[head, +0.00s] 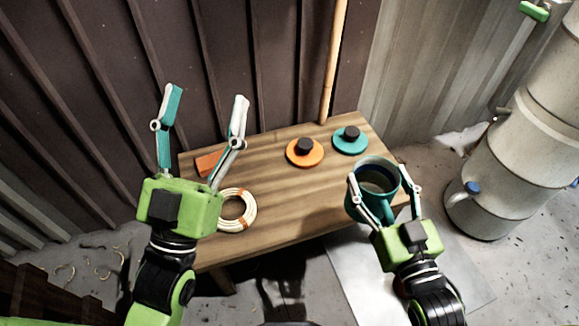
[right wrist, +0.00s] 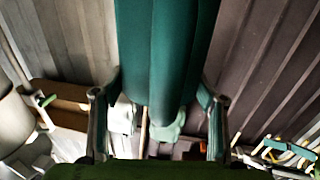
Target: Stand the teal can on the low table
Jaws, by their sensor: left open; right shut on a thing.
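The teal can (head: 376,207) is upright with its open top facing up, in my right gripper at the right end of the low table (head: 300,205). My right gripper (head: 384,177) is shut on the can, one finger on each side of it. In the right wrist view the can's teal side (right wrist: 165,55) fills the middle between the fingers (right wrist: 160,105). I cannot tell whether the can's base touches the table. My left gripper (head: 206,98) is open and empty, in front of the table's left end.
An orange disc (head: 304,159) and a teal disc (head: 357,148), both with black knobs, lie at the table's back. A pale coil (head: 247,215) and an orange block (head: 207,163) are at the left. A pole (head: 333,65) leans behind. The table's middle front is clear.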

